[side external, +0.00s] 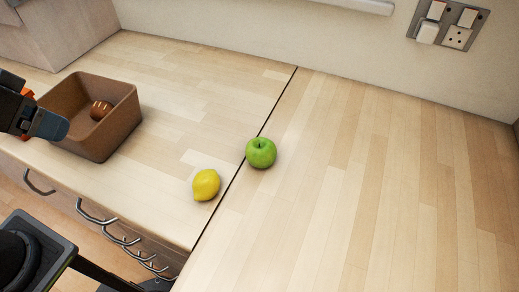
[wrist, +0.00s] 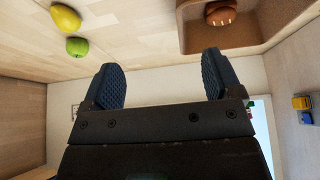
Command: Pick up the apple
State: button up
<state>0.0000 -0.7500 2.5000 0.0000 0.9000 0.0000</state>
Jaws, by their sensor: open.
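A green apple (side external: 261,153) stands on the wooden worktop, right by the dark seam between two worktop sections. In the wrist view the apple (wrist: 77,47) is at the upper left, beyond my left fingertip. My gripper shows in the wrist view (wrist: 162,80) with its two dark ribbed fingers spread wide and nothing between them. In the side view, part of my gripper (side external: 46,122) is at the left edge, in front of the brown box and well to the left of the apple.
A yellow lemon (side external: 206,185) lies just left of the apple and nearer the front edge; it also shows in the wrist view (wrist: 66,18). A brown box (side external: 112,137) holds a bread roll (side external: 101,110). The worktop right of the apple is clear. A wall with sockets (side external: 447,23) stands behind.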

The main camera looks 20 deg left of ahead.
jog(key=shift+o, duration=0.4)
jog(key=shift+o, duration=0.8)
jog(key=w+d+r+n+g, duration=0.1)
jog(key=w+d+r+n, duration=0.3)
jog(key=w, duration=0.3)
jog(key=n+g, duration=0.3)
jog(key=n, duration=0.7)
send_over(262, 148)
jog(key=s, duration=0.2)
notch_tip(262, 148, down, 8)
jog(key=shift+h, duration=0.3)
jog(key=f, duration=0.5)
jog(key=w+f, duration=0.1)
jog(key=f, duration=0.2)
jog(key=shift+a, duration=0.15)
jog(key=shift+w+d+f, duration=0.1)
jog(key=shift+w+f, duration=0.1)
jog(key=shift+f, duration=0.75)
jog(key=shift+w+d+f, duration=0.1)
jog(key=shift+w+f, duration=0.15)
jog(key=shift+f, duration=0.75)
jog(key=shift+w+f, duration=0.2)
jog(key=shift+f, duration=0.75)
